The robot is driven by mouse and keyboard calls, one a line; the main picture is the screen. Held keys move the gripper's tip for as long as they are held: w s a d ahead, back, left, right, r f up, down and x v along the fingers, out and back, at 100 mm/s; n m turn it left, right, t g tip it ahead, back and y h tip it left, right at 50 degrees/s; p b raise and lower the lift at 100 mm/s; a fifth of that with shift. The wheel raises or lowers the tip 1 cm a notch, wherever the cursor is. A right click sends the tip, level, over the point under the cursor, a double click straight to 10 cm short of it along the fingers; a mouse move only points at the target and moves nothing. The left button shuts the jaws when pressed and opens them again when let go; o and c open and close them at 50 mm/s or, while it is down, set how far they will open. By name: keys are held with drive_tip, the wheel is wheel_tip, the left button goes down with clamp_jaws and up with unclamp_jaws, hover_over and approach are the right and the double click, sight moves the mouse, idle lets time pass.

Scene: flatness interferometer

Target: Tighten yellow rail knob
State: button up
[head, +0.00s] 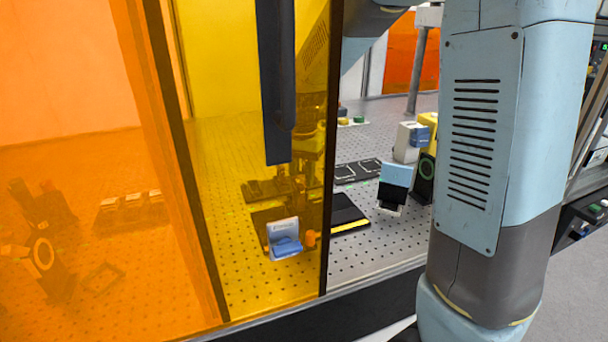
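My arm reaches in behind the yellow panel, and my gripper (300,182) shows only dimly through it, pointing down over dark parts on the perforated table. Its fingers blend into those parts, so I cannot tell whether they are open, shut or touching anything. A dark rail-like part (262,190) lies there. A small orange-looking round knob (311,239) sits beside a blue and white block, lower and nearer than the gripper. The panel tints everything behind it, so I cannot tell for sure which part is the yellow rail knob.
The yellow panel (225,85) carries a long dark handle (273,80). An orange panel (70,90) covers the left side. Through the gap at right stand a black block with a yellow strip (351,227), a tilted blue and black piece (393,186) and a white box (406,143).

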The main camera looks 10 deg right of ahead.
drive_tip(key=shift+w, duration=0.1)
idle(0.3)
drive_tip(key=o, duration=1.1)
drive_tip(key=shift+c, duration=0.2)
drive_tip(key=shift+r, duration=0.1)
wheel_tip(320, 180, up, 14)
drive_tip(key=shift+f, duration=0.25)
drive_tip(key=s+d+n+t, duration=0.2)
drive_tip(key=s+d, duration=0.4)
drive_tip(key=s, duration=0.5)
drive_tip(key=s+d+n+t, duration=0.3)
drive_tip(key=s+d, duration=0.3)
drive_tip(key=s, duration=0.4)
drive_tip(key=shift+s+d+f+n+t, duration=0.3)
drive_tip(key=shift+s+n, duration=0.1)
drive_tip(key=shift+n, duration=0.2)
